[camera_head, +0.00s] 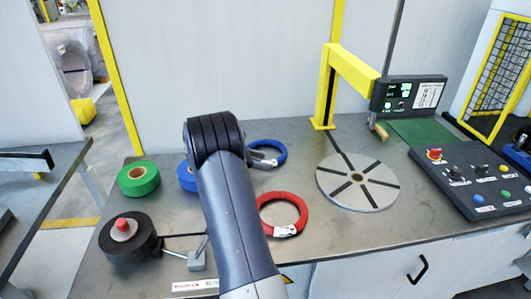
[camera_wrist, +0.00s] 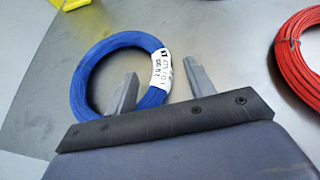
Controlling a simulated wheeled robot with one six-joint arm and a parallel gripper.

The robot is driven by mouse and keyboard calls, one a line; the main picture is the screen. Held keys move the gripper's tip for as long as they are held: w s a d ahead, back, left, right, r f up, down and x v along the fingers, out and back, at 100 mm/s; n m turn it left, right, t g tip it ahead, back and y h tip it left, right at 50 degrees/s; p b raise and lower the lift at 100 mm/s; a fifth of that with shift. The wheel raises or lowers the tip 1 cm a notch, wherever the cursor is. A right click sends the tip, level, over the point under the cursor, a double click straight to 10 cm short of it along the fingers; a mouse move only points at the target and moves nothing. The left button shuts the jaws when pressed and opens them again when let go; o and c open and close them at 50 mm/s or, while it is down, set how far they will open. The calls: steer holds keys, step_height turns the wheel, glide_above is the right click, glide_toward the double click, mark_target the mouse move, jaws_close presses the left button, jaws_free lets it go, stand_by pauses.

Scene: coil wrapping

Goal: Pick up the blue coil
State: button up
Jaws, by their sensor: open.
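The blue coil (camera_head: 280,152) lies on the metal table behind my arm in the head view, partly hidden by my gripper (camera_head: 262,160). In the wrist view the blue coil (camera_wrist: 92,72) is a ring with a white printed label (camera_wrist: 161,68) on its right side. My gripper (camera_wrist: 160,88) is open there, with its two grey fingers apart and the labelled right side of the ring between them. The left finger overlaps the ring's open middle, and the right finger is outside the ring. I cannot tell how high the fingers are above the table.
A red coil (camera_head: 304,207) lies to the right of my arm. Green (camera_head: 138,189) and blue (camera_head: 186,174) tape rolls and a black roll (camera_head: 118,249) are at left. A round turntable (camera_head: 345,194), a yellow post (camera_head: 326,95) and a control panel (camera_head: 465,178) stand at right.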

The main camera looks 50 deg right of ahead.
mark_target(274, 163)
steer(key=x, duration=0.2)
steer(key=shift+s+d+f, duration=0.1)
steer(key=shift+d, duration=0.1)
steer(key=shift+c, duration=0.2)
jaws_close()
